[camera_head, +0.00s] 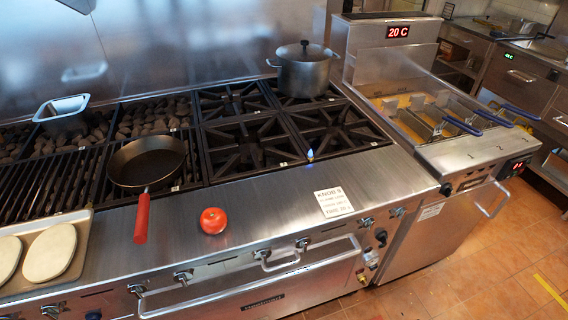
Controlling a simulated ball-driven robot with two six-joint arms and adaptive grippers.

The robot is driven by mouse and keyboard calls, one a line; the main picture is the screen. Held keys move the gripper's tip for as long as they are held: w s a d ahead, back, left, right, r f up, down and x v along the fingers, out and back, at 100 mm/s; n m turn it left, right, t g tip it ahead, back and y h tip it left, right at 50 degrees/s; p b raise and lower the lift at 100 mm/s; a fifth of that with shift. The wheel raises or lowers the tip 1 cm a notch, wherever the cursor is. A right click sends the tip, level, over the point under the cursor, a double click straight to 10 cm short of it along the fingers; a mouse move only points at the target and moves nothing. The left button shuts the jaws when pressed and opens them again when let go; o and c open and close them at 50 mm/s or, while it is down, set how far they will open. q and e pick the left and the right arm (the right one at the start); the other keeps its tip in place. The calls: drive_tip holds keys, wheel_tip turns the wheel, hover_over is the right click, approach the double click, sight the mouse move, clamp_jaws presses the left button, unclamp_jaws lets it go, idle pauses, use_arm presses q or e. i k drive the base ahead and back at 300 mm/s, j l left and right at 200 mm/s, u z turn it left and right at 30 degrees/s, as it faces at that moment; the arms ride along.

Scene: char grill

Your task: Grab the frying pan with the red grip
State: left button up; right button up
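A dark frying pan (146,164) sits on the char grill grates, left of the gas burners. Its handle has a red grip (142,218) that points toward the front and reaches over the steel front ledge. The pan looks empty. Neither of my grippers shows in the head view.
A red tomato (213,220) lies on the steel ledge (270,205) right of the red grip. A tray with pale flat breads (50,252) is at the lower left. A lidded pot (304,70) stands on a back burner. A steel pan (62,112) sits at the back left. A fryer (425,118) stands at the right.

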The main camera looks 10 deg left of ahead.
sight(144, 165)
drive_tip(key=u, duration=1.3)
